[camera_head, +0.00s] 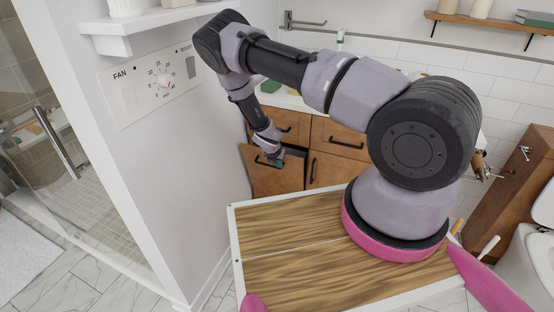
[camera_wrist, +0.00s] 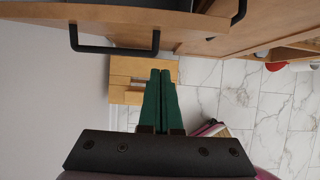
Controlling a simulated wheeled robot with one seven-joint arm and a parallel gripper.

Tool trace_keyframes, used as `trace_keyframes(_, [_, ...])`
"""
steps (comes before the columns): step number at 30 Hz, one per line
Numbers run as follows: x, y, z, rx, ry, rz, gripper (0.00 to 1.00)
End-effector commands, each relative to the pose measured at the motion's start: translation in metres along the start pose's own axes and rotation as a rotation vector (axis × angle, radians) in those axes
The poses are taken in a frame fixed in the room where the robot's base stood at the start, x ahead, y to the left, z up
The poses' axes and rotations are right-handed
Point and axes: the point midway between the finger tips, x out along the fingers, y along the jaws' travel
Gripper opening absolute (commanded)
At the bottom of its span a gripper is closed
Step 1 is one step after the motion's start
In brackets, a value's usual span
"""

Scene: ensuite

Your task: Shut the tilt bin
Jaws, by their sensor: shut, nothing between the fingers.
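The tilt bin (camera_head: 272,181) is the lower left wooden front of the vanity, with a black bar handle. Its top edge leans out from the cabinet, and a dark gap shows behind it. My gripper (camera_head: 277,161) is at the bin's top edge, in front of the gap; whether it touches cannot be told. In the wrist view, my green fingers (camera_wrist: 160,72) are together and empty. A wooden front with a black handle (camera_wrist: 115,49), probably the bin's, lies just beyond them at the top left.
Fixed drawers (camera_head: 340,138) with black handles adjoin the bin. A white wall (camera_head: 190,150) stands close on the left. A small wooden piece (camera_wrist: 128,96) stands on the marble-tiled floor (camera_wrist: 265,115). A toilet (camera_head: 535,245) is at the far right.

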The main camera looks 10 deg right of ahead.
Motion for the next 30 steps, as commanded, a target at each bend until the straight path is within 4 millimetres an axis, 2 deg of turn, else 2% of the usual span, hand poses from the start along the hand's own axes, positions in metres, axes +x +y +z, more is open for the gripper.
trace_keyframes(1, [0.012, -0.001, 0.0, 0.002, 0.001, -0.001, 0.0])
trace_keyframes(3, [0.021, 0.0, 0.005, 0.004, 0.0, 0.001, 0.0])
trace_keyframes(7, [0.023, 0.0, 0.025, 0.005, 0.0, 0.001, 0.0])
trace_keyframes(12, [0.026, 0.0, 0.037, 0.002, 0.0, 0.001, 0.0])
trace_keyframes(24, [0.027, 0.0, 0.041, 0.001, 0.001, 0.0, 0.0])
trace_keyframes(30, [0.035, 0.001, 0.072, 0.004, 0.001, 0.002, 0.0])
